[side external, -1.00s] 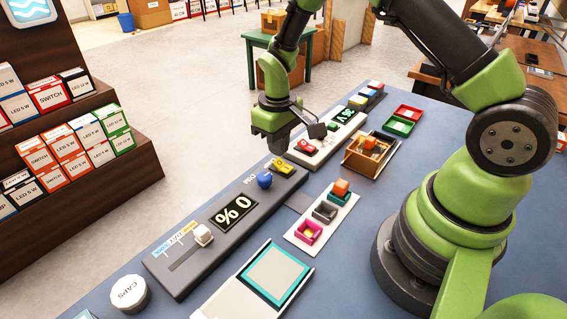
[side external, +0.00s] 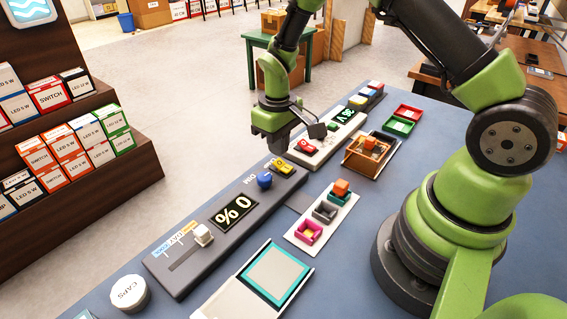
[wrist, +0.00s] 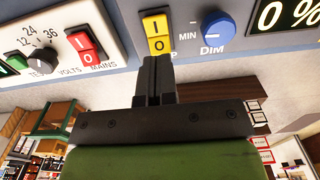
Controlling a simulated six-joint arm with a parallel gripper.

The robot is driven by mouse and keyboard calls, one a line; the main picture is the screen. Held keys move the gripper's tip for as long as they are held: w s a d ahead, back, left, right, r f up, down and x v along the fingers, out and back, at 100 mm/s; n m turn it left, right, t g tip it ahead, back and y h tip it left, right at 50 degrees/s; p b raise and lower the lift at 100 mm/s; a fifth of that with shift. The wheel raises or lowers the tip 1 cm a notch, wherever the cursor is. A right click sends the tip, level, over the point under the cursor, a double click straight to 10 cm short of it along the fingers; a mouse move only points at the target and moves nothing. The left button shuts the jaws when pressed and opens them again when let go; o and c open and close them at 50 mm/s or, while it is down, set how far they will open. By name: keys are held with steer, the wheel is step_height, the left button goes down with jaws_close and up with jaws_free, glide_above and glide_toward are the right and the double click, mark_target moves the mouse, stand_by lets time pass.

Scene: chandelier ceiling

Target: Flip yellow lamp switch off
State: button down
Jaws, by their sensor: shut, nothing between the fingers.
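The yellow rocker switch (wrist: 156,33) is marked I on its upper half and O on its lower half in the wrist view. It also shows in the side view (side external: 283,167) at the far end of the long grey dimmer panel (side external: 190,264). I cannot tell which half is pressed in. My gripper (wrist: 154,64) is shut and empty. Its fingertips are close to the O half in the wrist view; I cannot tell whether they touch. In the side view my gripper (side external: 277,151) is just above and beside the switch, partly hiding that area.
A blue dim knob (wrist: 217,28) sits beside the yellow switch, with a 0 % display (side external: 234,212) beyond it. A red mains switch (wrist: 85,41) is on the neighbouring white panel (wrist: 40,22). Small trays with blocks (side external: 322,216) stand on the blue table.

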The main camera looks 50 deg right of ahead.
steer(key=shift+f, duration=1.35)
stand_by(0.6)
steer(key=shift+r, duration=3.55)
steer(key=shift+r, duration=0.15)
step_height(320, 180, up, 7)
steer(key=t, duration=0.1)
glide_above(278, 162)
steer(key=s, duration=0.2)
steer(key=s+a+r+m+t, duration=0.25)
steer(key=s+r, duration=0.25)
steer(key=r, duration=0.3)
steer(key=s+a+r+m+t+y, duration=0.1)
steer(key=s+r, duration=0.4)
steer(key=s, duration=0.6)
steer(key=a+t+y, duration=0.1)
steer(key=t, duration=0.1)
steer(key=shift+s+a+r+t, duration=0.15)
steer(key=shift+s+a+t, duration=0.15)
steer(key=shift+s+t, duration=0.1)
